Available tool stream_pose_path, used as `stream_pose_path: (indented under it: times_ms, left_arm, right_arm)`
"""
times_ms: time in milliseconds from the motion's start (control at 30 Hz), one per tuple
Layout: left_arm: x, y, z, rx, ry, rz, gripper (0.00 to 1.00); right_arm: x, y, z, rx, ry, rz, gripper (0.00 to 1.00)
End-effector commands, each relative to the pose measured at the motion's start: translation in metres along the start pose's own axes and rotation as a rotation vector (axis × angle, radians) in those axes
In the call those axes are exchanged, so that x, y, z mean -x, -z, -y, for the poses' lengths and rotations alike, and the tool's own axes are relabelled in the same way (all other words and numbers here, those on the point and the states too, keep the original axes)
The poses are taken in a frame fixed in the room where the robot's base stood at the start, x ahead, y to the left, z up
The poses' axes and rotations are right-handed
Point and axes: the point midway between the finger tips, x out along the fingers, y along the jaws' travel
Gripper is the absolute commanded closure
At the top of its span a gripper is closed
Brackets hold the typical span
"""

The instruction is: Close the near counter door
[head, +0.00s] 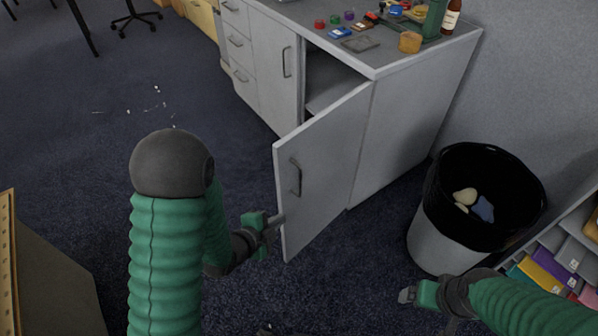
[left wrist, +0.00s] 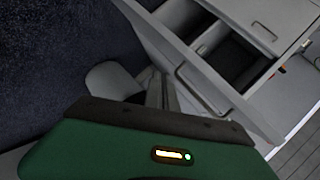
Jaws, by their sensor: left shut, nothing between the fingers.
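The near counter door (head: 318,172) is grey with a dark bar handle (head: 296,177). It stands open, swung out from the counter (head: 405,120), and part of the shelf space behind it shows. My left gripper (head: 279,219) is shut and empty at the lower left part of the door, by its free edge below the handle. I cannot tell whether it touches the door. In the left wrist view the gripper fingers (left wrist: 158,90) point toward grey furniture. My right gripper (head: 405,295) is low at the right, away from the door; its jaw state is unclear.
A bin (head: 445,240) with a black liner stands right of the counter. Small coloured items and a bottle (head: 451,17) lie or stand on the counter top. A shelf with folders (head: 560,262) is at the lower right. Carpet left of the door is mostly clear.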

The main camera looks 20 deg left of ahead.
Motion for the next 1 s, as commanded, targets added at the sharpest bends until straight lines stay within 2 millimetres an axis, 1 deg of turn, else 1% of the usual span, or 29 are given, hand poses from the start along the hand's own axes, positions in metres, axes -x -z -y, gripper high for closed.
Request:
stream_pose_path:
  times_ms: [33, 67, 133, 200, 300, 400, 467, 567, 667, 733, 800, 1000]
  left_arm:
    - [0.011, 0.011, 0.009, -0.092, 0.047, -0.065, 1.00]
    - [0.016, 0.019, 0.013, -0.157, 0.093, -0.111, 1.00]
    - [0.032, 0.037, 0.022, -0.288, 0.214, -0.201, 1.00]
    - [0.050, 0.049, 0.032, -0.379, 0.334, -0.255, 1.00]
    - [0.071, 0.057, 0.041, -0.451, 0.462, -0.286, 1.00]
    - [0.080, 0.060, 0.045, -0.481, 0.524, -0.290, 1.00]
    - [0.077, 0.061, 0.045, -0.487, 0.536, -0.292, 1.00]
    - [0.065, 0.065, 0.048, -0.491, 0.539, -0.294, 1.00]
    - [0.048, 0.072, 0.055, -0.492, 0.543, -0.294, 1.00]
    - [0.035, 0.078, 0.061, -0.491, 0.543, -0.295, 1.00]
    - [0.026, 0.079, 0.062, -0.491, 0.542, -0.294, 1.00]
    - [0.009, 0.088, 0.071, -0.490, 0.542, -0.294, 1.00]
  right_arm:
    - [0.020, 0.005, 0.000, 0.000, 0.000, 0.000, 0.10]
    - [0.026, 0.006, 0.000, 0.000, 0.000, 0.000, 0.10]
    - [0.039, 0.009, 0.000, 0.000, 0.000, 0.000, 0.10]
    - [0.047, 0.011, 0.000, 0.000, 0.000, 0.000, 0.10]
    - [0.053, 0.013, 0.000, 0.000, 0.000, 0.000, 0.10]
    - [0.052, 0.012, 0.000, 0.000, 0.000, 0.000, 0.10]
    - [0.047, 0.011, 0.000, 0.000, 0.000, 0.000, 0.10]
    - [0.034, 0.008, 0.000, 0.000, 0.000, 0.000, 0.10]
    - [0.016, 0.004, 0.000, 0.000, 0.000, 0.000, 0.10]
    - [0.003, 0.001, 0.000, 0.000, 0.000, 0.000, 0.10]
    - [-0.015, -0.004, 0.000, 0.000, 0.000, 0.000, 0.10]
    - [-0.058, -0.014, 0.000, 0.000, 0.000, 0.000, 0.10]
